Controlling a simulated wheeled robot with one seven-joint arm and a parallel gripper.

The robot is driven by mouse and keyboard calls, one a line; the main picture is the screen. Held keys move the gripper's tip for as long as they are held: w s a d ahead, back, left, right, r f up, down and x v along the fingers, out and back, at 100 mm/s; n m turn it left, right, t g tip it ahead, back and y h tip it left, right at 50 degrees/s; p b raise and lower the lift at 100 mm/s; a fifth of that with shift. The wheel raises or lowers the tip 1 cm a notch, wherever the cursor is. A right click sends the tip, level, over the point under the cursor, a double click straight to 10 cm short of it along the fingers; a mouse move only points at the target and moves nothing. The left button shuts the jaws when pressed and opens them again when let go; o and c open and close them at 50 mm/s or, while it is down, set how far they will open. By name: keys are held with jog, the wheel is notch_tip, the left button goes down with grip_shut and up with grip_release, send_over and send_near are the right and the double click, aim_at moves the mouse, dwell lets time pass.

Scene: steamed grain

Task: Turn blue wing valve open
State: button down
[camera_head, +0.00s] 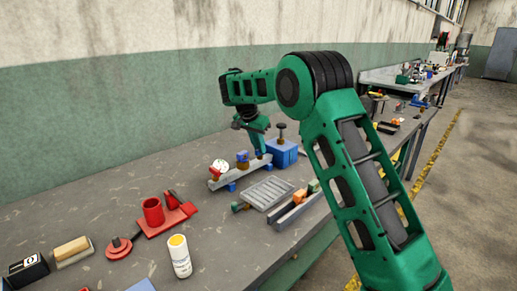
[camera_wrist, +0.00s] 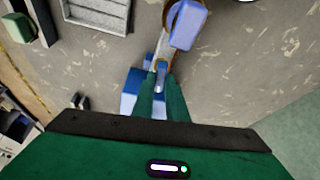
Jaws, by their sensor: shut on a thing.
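A grey pipe assembly (camera_head: 228,178) on blue supports lies on the workbench, with a white round gauge (camera_head: 220,165) at its left end. A blue valve handle (camera_head: 242,157) stands upright on the pipe and shows large in the wrist view (camera_wrist: 188,25), apart from my fingers. My gripper (camera_head: 258,149) points down at the pipe's right end. In the wrist view, its green fingers (camera_wrist: 160,78) are closed around a small blue piece, which I take to be the blue wing valve (camera_wrist: 159,66). The fingers hide most of it, so its turn angle cannot be told.
A blue block with a dark knob (camera_head: 282,152) stands close right of my gripper. A grey slotted tray (camera_head: 267,194) lies in front. Red parts (camera_head: 153,212) and a white bottle with a yellow cap (camera_head: 179,256) stand at the front left. The wall is behind.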

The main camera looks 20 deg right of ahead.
jog(key=shift+w+a+m+g, duration=0.1)
jog(key=shift+a+m+g, duration=0.2)
jog(key=shift+m, duration=0.5)
jog(key=shift+r+h, duration=0.15)
jog(key=shift+h, duration=0.15)
jog(key=c, duration=1.8)
grip_release()
jog(key=shift+o, duration=0.2)
jog(key=shift+d, duration=0.15)
jog(key=v, duration=1)
jog(key=shift+r, duration=0.3)
